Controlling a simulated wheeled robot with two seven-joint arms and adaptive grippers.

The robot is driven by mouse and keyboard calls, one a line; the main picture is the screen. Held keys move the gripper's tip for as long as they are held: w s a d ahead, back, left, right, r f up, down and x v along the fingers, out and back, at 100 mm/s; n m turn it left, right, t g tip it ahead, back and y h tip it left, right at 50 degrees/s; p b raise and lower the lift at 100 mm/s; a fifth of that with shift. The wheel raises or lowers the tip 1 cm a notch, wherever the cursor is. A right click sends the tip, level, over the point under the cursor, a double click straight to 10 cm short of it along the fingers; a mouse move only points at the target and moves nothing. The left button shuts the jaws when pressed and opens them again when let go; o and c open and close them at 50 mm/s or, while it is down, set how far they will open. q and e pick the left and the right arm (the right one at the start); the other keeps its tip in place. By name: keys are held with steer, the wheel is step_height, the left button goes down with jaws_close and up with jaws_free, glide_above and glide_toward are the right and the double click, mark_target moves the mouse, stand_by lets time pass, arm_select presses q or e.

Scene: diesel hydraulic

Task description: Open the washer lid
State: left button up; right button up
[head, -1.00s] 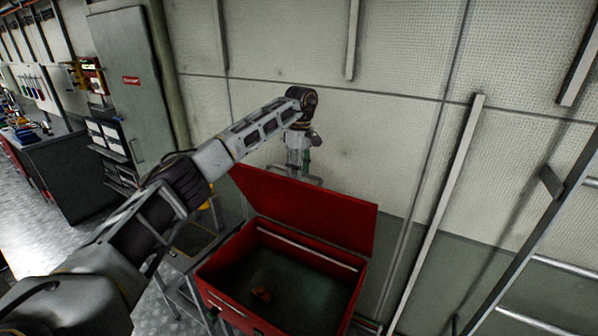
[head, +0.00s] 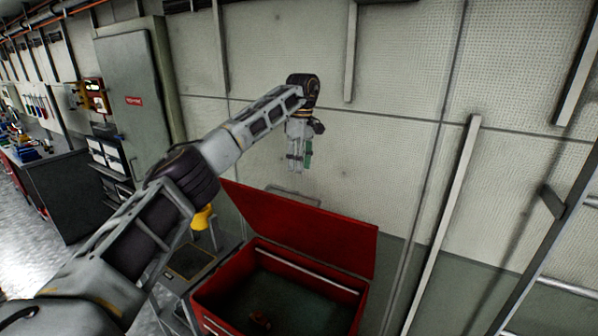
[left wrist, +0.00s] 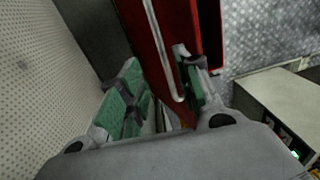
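The red washer stands at the bottom middle of the head view, with its red lid (head: 305,232) raised and tilted back toward the wall. My right gripper is in neither view.
The pale panelled wall (head: 400,130) is close behind the washer. A grey cabinet (head: 132,100) and a dark workbench (head: 45,195) stand to the left. A metal ladder-like frame (head: 550,250) stands at the right. A yellow object (head: 203,218) is left of the washer.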

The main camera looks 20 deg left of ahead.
arm_select(q)
steer(key=shift+w+r, duration=0.1)
steer(key=shift+r, duration=0.85)
